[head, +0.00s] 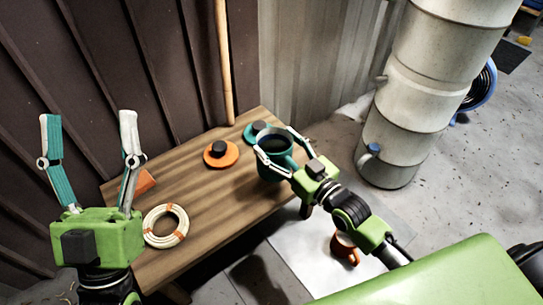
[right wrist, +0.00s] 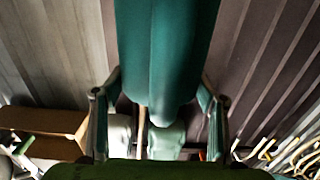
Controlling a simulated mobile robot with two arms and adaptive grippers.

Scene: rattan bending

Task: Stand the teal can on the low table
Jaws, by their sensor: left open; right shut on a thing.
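The teal can (head: 270,172), open at the top with a dark inside, is at the right part of the low wooden table (head: 205,195). My right gripper (head: 272,141) is shut on it, with a finger on either side. In the right wrist view the can (right wrist: 165,55) fills the upper middle between the fingers. I cannot tell whether its base touches the tabletop. My left gripper (head: 89,117) is open and empty, raised at the table's left end, with its fingers pointing up.
An orange disc (head: 229,160) and a teal disc (head: 249,139), both with dark knobs, lie on the table behind the can. A pale coil (head: 152,221) lies at front left. The middle tabletop is clear.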

